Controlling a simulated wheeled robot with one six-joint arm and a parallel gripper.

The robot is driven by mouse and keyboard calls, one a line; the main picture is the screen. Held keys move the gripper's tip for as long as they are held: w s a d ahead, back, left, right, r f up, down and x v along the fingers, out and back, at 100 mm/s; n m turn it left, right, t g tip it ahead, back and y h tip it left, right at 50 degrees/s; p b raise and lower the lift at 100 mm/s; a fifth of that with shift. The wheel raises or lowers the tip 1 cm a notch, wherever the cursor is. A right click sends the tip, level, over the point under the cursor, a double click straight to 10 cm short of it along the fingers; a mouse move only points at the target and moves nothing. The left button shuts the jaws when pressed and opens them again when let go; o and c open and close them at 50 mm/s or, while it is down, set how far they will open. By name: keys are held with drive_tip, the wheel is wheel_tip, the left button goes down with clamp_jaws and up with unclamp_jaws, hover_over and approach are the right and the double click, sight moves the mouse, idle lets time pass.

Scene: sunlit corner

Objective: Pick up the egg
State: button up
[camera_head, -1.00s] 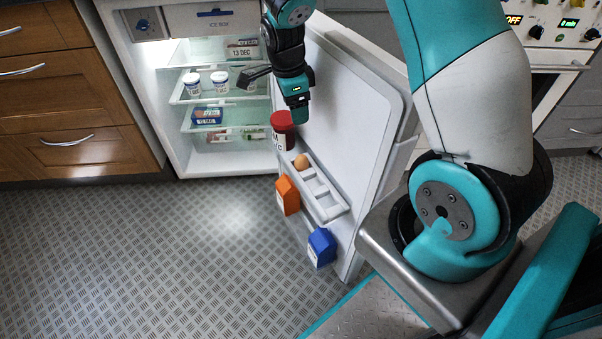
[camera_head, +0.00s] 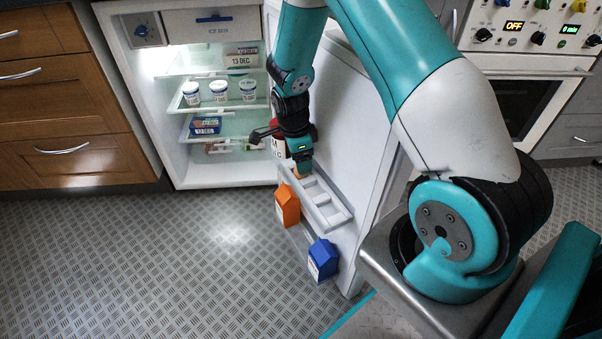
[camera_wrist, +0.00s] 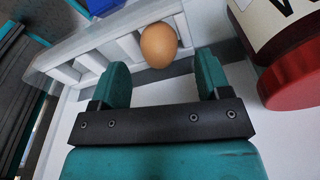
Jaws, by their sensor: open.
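The brown egg (camera_wrist: 159,45) sits in an end compartment of the white egg rack (camera_wrist: 96,44) on the open fridge door. In the wrist view it lies just beyond my gripper (camera_wrist: 162,78), roughly centred between the two teal fingertips. My gripper is open and empty, and the fingers do not touch the egg. In the head view my gripper (camera_head: 301,168) is over the upper end of the rack (camera_head: 333,212). The egg is almost wholly hidden there, with only a sliver showing under the fingers.
A red-lidded jar (camera_wrist: 292,72) stands close to the right of my gripper in the wrist view. An orange carton (camera_head: 287,206) and a blue carton (camera_head: 323,260) stand by the door's lower shelf. White tubs (camera_head: 219,91) sit inside the fridge. The floor at left is clear.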

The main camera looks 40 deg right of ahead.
wheel_tip(320, 180, down, 2)
drive_tip(key=shift+d+f, duration=0.1)
drive_tip(key=shift+d, duration=0.05)
drive_tip(key=c, duration=0.7)
drive_tip(key=shift+r, duration=0.25)
